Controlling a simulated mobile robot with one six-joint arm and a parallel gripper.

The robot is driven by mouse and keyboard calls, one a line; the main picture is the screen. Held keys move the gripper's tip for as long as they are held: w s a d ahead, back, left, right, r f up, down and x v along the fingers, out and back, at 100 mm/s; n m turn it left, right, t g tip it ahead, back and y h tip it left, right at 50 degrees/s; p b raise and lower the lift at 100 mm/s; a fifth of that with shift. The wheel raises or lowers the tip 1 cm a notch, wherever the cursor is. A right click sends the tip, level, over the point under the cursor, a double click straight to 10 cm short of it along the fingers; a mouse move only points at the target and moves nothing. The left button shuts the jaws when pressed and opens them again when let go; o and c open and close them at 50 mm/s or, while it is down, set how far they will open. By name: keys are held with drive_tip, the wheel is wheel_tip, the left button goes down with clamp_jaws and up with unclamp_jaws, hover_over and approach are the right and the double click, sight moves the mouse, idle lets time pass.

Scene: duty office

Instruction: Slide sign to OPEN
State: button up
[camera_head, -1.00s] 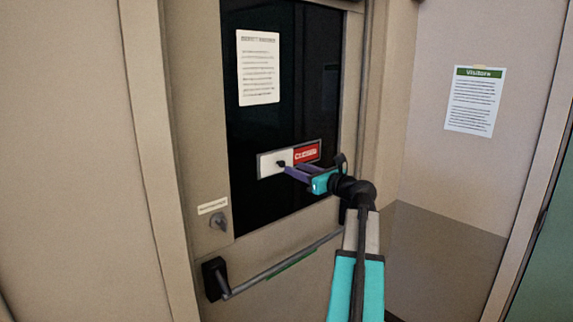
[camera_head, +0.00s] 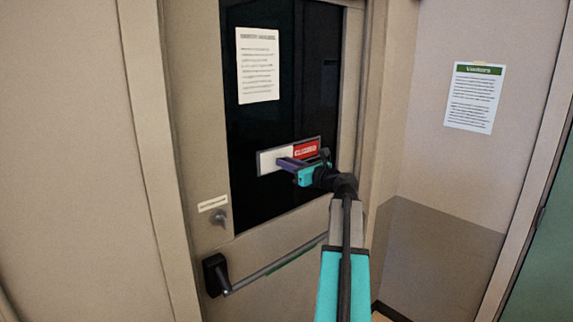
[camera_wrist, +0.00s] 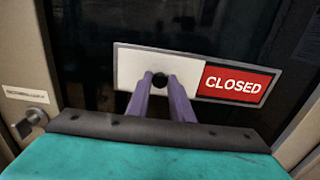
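The sliding sign (camera_head: 270,160) is mounted on the dark glass of the door. Its left part is a blank white panel, and its right part is red and reads CLOSED, clear in the wrist view (camera_wrist: 236,84). A small round black knob (camera_wrist: 160,80) stands on the white panel, close to the red part. My gripper (camera_head: 281,161) is at the sign, its purple fingers either side of the knob. In the wrist view the knob fills the narrow gap between the fingertips. In the head view the fingers hide the knob.
A paper notice (camera_head: 257,65) is on the glass above the sign. A lock knob (camera_head: 218,218) and a push bar (camera_head: 270,268) are lower on the door. A Visitors notice (camera_head: 475,98) hangs on the right wall. The space before the sign is clear.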

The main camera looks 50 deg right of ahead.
clamp_jaws()
drive_tip(key=shift+d, duration=0.1)
drive_tip(key=d, duration=0.9)
drive_tip(key=s+d, duration=0.1)
drive_tip(key=d, duration=0.4)
drive_tip(key=shift+d, duration=0.25)
drive_tip(key=shift+d+r, duration=0.15)
drive_tip(key=shift+d, duration=0.25)
drive_tip(key=shift+s+d, duration=0.1)
drive_tip(key=o, duration=0.8)
unclamp_jaws()
drive_tip(key=shift+c, duration=0.2)
